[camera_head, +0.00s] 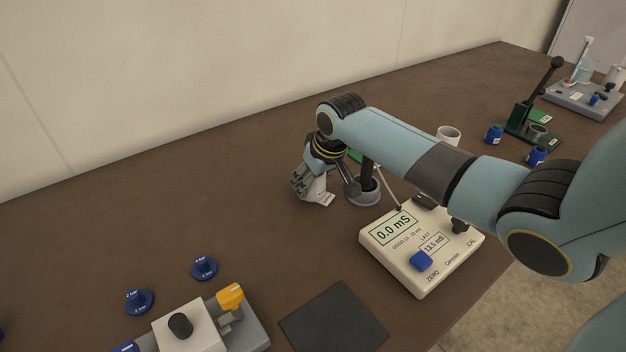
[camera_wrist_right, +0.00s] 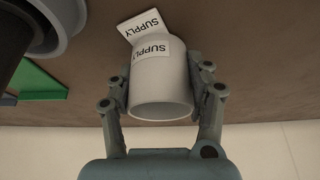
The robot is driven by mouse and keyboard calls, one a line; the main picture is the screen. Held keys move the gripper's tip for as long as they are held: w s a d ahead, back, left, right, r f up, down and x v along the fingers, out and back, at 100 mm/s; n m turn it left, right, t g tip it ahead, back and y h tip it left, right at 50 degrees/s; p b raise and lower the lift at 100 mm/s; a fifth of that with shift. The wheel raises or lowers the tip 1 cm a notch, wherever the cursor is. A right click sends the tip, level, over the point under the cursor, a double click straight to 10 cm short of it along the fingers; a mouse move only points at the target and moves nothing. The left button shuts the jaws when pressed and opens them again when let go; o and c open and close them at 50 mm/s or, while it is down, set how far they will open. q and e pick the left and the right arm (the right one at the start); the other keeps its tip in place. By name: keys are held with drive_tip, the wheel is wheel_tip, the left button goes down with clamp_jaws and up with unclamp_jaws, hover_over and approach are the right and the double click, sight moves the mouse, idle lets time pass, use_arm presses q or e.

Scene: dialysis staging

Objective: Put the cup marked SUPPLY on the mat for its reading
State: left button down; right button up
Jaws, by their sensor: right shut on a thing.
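My right gripper (camera_head: 312,188) is shut on the white cup marked SUPPLY (camera_wrist_right: 162,85). The right wrist view shows its fingers on both sides of the cup, with a SUPPLY label on the wall and a second SUPPLY tag beyond it. In the head view the gripper mostly hides the cup. I cannot tell whether the cup touches the table. A dark square mat (camera_head: 333,318) lies bare near the table's front edge, nearer than the gripper. The cream meter (camera_head: 420,250) reads 0.0 mS, with 13.5 mS under LAST. My left gripper is out of view.
A dark post in a round grey holder (camera_head: 363,197) stands close right of the gripper. Another white cup (camera_head: 448,135) stands behind my right arm. A grey fixture with a yellow part (camera_head: 231,296) and blue knobs (camera_head: 205,267) sit at the front left. The table's left middle is clear.

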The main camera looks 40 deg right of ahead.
drive_tip(key=shift+f, duration=0.1)
drive_tip(key=o, duration=1.2)
drive_tip(key=shift+o, duration=0.2)
